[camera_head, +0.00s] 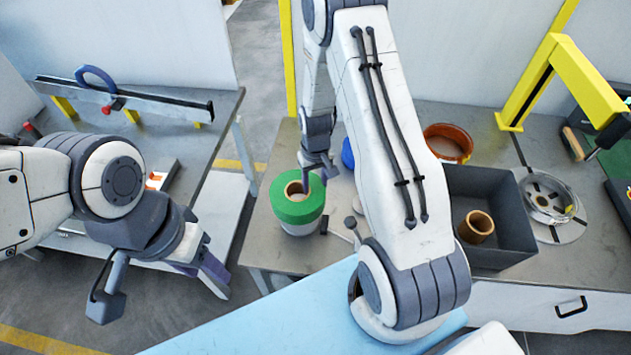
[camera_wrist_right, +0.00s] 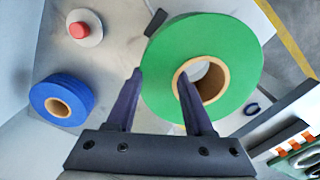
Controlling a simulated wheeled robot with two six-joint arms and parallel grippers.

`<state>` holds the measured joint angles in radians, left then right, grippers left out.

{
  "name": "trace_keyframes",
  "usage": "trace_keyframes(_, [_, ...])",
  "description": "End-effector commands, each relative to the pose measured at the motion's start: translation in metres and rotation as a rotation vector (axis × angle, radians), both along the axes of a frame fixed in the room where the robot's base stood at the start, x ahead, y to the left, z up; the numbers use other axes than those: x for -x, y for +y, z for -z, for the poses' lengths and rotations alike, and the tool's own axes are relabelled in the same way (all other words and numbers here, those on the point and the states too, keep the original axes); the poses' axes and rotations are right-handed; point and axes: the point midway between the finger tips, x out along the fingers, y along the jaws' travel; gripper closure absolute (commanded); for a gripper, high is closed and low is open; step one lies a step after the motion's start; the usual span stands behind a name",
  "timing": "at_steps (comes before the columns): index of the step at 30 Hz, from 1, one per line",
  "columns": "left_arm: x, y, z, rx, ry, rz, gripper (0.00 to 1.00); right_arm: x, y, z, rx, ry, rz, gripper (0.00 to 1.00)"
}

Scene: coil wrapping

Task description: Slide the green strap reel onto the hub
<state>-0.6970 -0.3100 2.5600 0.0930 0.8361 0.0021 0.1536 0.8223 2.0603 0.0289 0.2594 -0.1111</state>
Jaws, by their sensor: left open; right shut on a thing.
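The green strap reel (camera_head: 282,207), with a brown cardboard core, sits flat at the left of the grey table, above a white cylindrical body (camera_head: 302,229). My right gripper (camera_head: 313,180) is shut on its ring wall. In the right wrist view, the green reel (camera_wrist_right: 228,45) has one finger inside the core and the other against its outer side. My left gripper (camera_head: 207,272) is open and empty, left of the table.
A dark grey bin (camera_head: 498,182) holding a brown ring (camera_head: 476,227) stands between reel and hub. A blue roll (camera_wrist_right: 62,100) lies near the reel. A yellow arm (camera_head: 580,75) overhangs near the hub.

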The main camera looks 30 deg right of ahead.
Motion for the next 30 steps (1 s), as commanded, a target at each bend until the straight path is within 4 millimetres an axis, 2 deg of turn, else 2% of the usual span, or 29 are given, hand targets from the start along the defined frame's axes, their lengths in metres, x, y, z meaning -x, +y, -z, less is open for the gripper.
trace_keyframes(17, [0.0,0.0,-0.0004,0.0,0.0,0.0,0.5,-0.001,-0.0001,-0.0007,0.0,-0.003,0.0,1.0])
trace_keyframes(30, [0.0,0.0,0.0061,0.0,0.0,0.0,0.5,-0.0011,0.0,0.0078,0.0,-0.003,0.0,1.0])
